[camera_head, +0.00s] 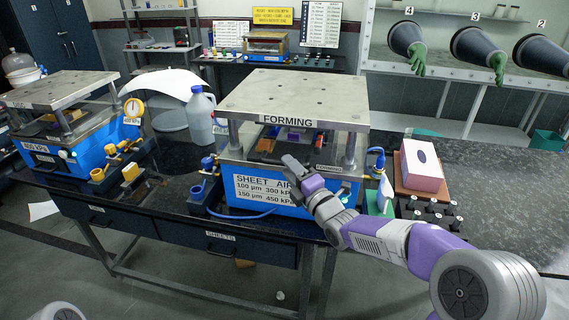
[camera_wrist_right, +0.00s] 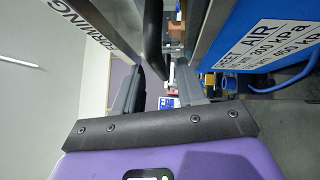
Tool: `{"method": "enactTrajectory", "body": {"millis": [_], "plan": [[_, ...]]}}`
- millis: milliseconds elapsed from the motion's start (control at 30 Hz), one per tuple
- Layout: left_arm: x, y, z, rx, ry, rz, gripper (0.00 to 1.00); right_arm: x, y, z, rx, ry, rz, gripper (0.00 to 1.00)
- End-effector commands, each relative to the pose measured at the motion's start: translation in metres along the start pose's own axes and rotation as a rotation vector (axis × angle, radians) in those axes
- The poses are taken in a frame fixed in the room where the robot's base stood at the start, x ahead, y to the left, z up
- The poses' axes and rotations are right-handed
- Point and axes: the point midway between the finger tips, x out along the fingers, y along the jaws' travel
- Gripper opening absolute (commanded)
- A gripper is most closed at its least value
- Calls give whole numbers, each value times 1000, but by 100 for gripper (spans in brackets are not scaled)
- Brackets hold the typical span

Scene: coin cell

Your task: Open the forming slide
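The forming press (camera_head: 290,95) stands on the dark bench, with a pale top plate marked FORMING and a blue base (camera_head: 262,190). Under the plate, a dark slide area (camera_head: 268,142) with a purple block (camera_head: 297,133) is partly visible between the posts. My right gripper (camera_head: 292,168) is at the press's front, just above the blue base; its tips overlap the slide opening. In the right wrist view, its two fingers (camera_wrist_right: 160,75) are apart, with a dark bar (camera_wrist_right: 153,40) near the tips. I cannot tell whether they touch it. My left gripper is out of view.
A second blue press (camera_head: 60,120) with brass valves stands left. A grey bottle (camera_head: 200,115) and blue hose fitting (camera_head: 208,165) sit left of the forming press. The bench's far right is clear.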

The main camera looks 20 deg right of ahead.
Motion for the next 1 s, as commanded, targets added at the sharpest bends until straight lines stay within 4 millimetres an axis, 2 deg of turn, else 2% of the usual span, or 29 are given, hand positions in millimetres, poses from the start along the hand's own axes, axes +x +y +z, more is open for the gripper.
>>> {"method": "enactTrajectory", "body": {"millis": [33, 200, 567, 833, 1000], "plan": [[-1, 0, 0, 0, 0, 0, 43, 9, 0, 0, 2, 1, 0, 40], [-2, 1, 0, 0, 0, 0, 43, 26, -1, 0, 3, 1, -1, 40], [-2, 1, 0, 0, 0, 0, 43, 32, -1, 0, 3, -1, -1, 40], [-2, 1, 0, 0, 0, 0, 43, 31, -1, 0, 3, -1, -2, 0], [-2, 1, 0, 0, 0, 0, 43, 31, -1, 0, 3, -1, -2, 0]]}}
